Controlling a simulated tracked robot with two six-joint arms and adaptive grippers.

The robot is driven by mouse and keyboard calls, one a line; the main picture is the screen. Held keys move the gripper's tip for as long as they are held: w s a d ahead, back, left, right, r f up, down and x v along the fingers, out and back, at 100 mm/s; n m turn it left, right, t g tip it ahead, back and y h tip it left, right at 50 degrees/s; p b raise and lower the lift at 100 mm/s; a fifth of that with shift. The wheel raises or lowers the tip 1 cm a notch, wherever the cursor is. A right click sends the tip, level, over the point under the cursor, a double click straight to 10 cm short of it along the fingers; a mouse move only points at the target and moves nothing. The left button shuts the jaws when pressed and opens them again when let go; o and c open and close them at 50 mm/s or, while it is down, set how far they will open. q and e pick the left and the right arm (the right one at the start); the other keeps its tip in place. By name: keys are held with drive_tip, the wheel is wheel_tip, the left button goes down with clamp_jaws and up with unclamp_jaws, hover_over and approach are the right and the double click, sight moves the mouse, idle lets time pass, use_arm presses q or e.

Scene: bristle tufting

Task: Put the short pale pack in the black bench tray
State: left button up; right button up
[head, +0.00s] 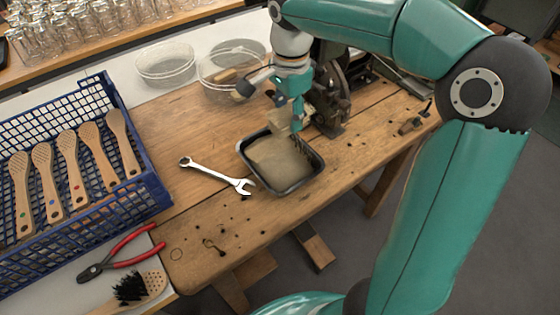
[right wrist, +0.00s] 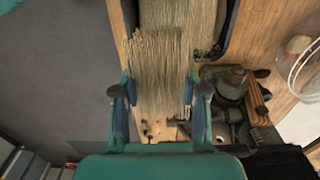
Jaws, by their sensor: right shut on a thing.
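My right gripper (head: 287,112) is shut on a short pale pack (head: 279,123) of bristle fibre, at the back edge of the black bench tray (head: 316,178). In the right wrist view the pack (right wrist: 158,75) lies between the two fingers of the gripper (right wrist: 160,112). Its far end overlaps the fibre in the tray in that picture; whether it touches is unclear. The tray (right wrist: 229,32) shows there only in part. A larger pale bundle of fibre (head: 280,163) fills most of the tray. My left gripper is not in view.
A wrench (head: 215,175) lies left of the tray on the wooden bench (head: 200,220). A dark machine (head: 330,100) stands close behind it, and clear round bowls (head: 165,62) stand at the back. A blue crate (head: 150,190) holds several wooden brush bodies. Red pliers (head: 115,257) lie in front.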

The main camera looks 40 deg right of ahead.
sight(288, 177)
drive_tip(key=f, duration=0.9)
drive_tip(key=f+b, duration=0.1)
drive_tip(key=f, duration=0.9)
drive_tip(key=shift+s+d, duration=0.15)
drive_tip(key=shift+d, duration=0.05)
drive_tip(key=o, duration=1.1)
drive_tip(key=shift+o, duration=0.2)
wheel_tip(288, 177, up, 12)
drive_tip(key=shift+p, duration=0.3)
